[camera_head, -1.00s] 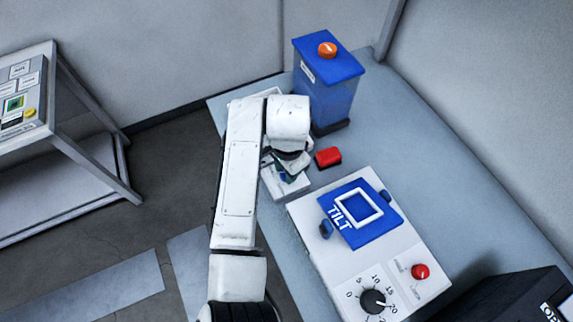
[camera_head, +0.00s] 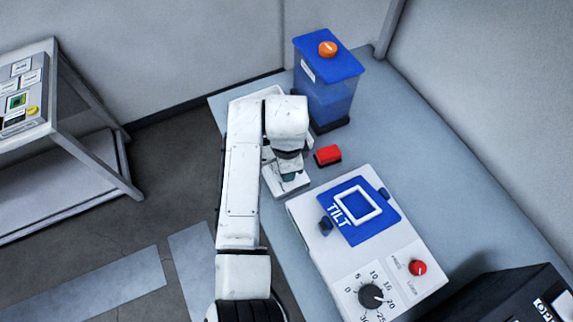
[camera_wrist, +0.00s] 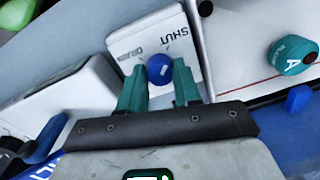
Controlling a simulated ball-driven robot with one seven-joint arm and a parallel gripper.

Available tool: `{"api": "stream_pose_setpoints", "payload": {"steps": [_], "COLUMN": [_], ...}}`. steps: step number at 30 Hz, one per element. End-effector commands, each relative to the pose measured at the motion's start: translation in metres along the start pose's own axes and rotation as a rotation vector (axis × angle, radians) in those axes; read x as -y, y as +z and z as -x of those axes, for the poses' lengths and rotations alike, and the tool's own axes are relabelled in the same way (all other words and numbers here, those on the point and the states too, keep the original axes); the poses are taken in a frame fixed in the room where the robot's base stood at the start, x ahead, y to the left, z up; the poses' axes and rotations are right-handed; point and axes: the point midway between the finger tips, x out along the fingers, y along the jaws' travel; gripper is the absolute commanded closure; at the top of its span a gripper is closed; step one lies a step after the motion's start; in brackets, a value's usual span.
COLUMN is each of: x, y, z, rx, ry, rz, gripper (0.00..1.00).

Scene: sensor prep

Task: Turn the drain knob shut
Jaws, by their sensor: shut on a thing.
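The drain knob (camera_wrist: 159,66) is round and blue with a short white mark, on a white panel (camera_wrist: 128,45) lettered SHUT and DRAIN in the wrist view. My gripper (camera_wrist: 160,77) has its two teal fingers on either side of the knob, closed on it. The white mark does not visibly point at the word SHUT. In the head view my gripper (camera_head: 289,176) is over the small white panel (camera_head: 288,190), and my arm hides the knob.
A red block (camera_head: 328,155) sits right of the gripper. A blue tank (camera_head: 328,95) with an orange cap stands behind. A white unit (camera_head: 320,255) with a blue TILT plate (camera_head: 352,228) is in front.

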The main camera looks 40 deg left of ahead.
Motion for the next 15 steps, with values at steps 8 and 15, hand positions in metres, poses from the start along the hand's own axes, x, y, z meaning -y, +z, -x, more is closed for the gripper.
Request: {"api": "stream_pose_setpoints", "payload": {"steps": [8,15], "x": [0.0015,0.0007], "y": [-0.0009,-0.0005], "z": [0.0019,0.0009], "rx": [-0.003,-0.001], "ry": [-0.005,-0.002], "rz": [-0.001,0.000], "gripper": [0.63,0.42]}}
